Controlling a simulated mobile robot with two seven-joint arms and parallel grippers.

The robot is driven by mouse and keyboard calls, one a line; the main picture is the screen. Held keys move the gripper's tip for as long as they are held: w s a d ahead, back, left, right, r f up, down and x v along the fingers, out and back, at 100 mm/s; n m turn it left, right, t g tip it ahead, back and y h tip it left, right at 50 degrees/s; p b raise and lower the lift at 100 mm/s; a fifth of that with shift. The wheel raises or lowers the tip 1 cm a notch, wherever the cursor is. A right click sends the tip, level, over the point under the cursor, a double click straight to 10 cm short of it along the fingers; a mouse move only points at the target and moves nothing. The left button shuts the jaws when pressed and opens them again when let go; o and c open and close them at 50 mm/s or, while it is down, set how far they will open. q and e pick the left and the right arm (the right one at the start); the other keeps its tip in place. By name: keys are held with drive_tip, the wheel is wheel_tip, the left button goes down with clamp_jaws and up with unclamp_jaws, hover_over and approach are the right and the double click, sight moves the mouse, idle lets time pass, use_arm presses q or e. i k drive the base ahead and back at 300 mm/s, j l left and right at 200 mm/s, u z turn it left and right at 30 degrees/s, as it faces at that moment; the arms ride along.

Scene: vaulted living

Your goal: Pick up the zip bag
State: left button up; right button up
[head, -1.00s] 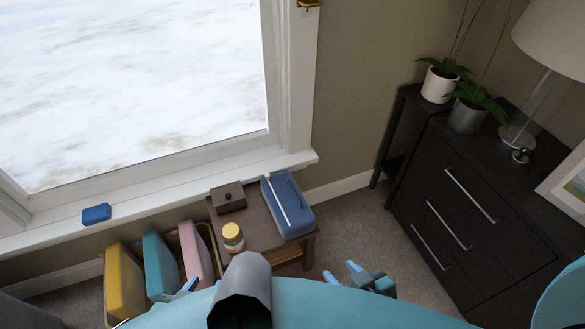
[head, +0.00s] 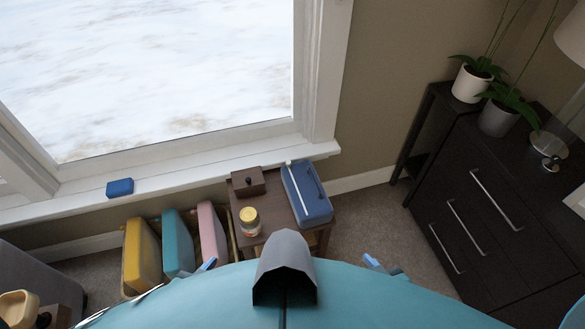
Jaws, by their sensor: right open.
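My right gripper (head: 373,262) is open, low and to the right of the table, partly hidden by my body. Both grippers are apart from the case.
A brown box (head: 248,181) and a yellow-lidded jar (head: 250,221) share the table. Yellow (head: 142,256), teal (head: 178,243) and pink (head: 212,235) upright pieces stand left of it. A small blue block (head: 120,187) sits on the windowsill. A dark dresser (head: 485,215) stands right.

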sight(312, 207)
drive_tip(key=i+l, duration=0.4)
drive_tip(key=l, duration=0.15)
drive_tip(key=i+l, duration=0.35)
drive_tip(key=l, duration=0.2)
